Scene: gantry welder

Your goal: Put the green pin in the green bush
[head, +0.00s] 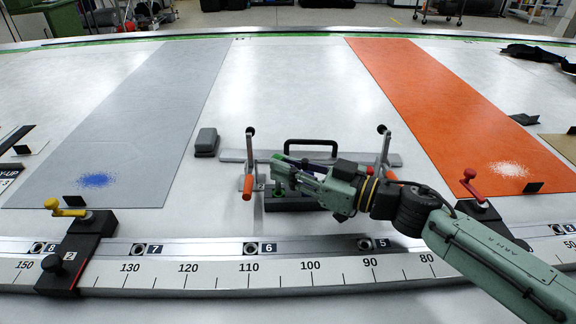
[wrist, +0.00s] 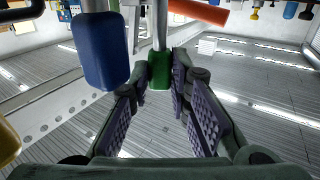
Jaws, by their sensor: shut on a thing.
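My gripper (head: 283,172) is at the fixture in the middle of the table, reaching in from the right. In the wrist view its purple-padded fingers are closed on the green pin (wrist: 159,74), at its green grip. A grey metal shaft runs from the grip, away from the fingers. In the head view a small green part (head: 278,191) shows just below the fingertips; I cannot tell whether it is the pin or the green bush. Whether the shaft is in a bush is hidden.
A blue grip (wrist: 106,50) hangs close beside my left finger in the wrist view, with a yellow one (wrist: 8,141) at the edge. Orange-handled clamps (head: 248,187) and a black handle (head: 311,145) surround the fixture. A grey block (head: 206,142) lies left.

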